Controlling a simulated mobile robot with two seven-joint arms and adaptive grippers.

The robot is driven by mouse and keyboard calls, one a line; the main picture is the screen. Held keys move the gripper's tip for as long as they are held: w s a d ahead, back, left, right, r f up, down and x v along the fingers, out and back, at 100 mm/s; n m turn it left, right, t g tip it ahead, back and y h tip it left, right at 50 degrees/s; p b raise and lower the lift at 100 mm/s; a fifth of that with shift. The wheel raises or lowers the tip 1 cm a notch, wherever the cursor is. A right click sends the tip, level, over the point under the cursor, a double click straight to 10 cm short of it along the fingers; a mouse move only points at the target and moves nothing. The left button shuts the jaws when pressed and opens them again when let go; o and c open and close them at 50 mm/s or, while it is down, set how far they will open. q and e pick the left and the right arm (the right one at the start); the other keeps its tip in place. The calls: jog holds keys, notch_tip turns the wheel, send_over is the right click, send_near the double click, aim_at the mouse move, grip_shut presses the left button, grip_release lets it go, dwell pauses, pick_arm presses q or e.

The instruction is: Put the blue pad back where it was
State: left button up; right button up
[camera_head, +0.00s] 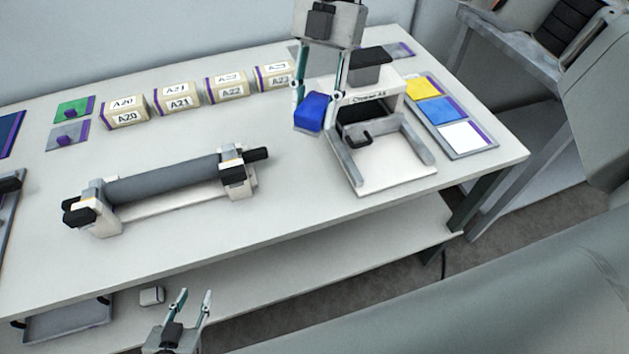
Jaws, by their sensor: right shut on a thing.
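The blue pad (311,113) is a small dark blue block, tilted. My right gripper (317,98) comes in from the top and is shut on it, holding it above the table beside the left of the white press-like stand (395,183). My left gripper (190,300) is open and empty, low at the bottom, in front of the table's front edge. A tray (472,140) at the right shows yellow, blue and white squares.
Several labelled boxes (178,99) stand in a row at the back. A grey roller (160,180) on white supports lies at the front left. The table (290,195) is clear between roller and stand. A lower shelf (350,245) runs beneath.

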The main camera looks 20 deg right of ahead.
aim_at(312, 189)
notch_tip(312, 189, down, 20)
jog(key=shift+r+p, duration=0.2)
jog(key=shift+p, duration=0.2)
jog(key=shift+f, duration=0.1)
jog(key=o, duration=1.1)
jog(key=shift+c, duration=0.2)
jog(key=v, duration=1.2)
jog(key=shift+b, duration=0.45)
jog(key=shift+s+a, duration=0.1)
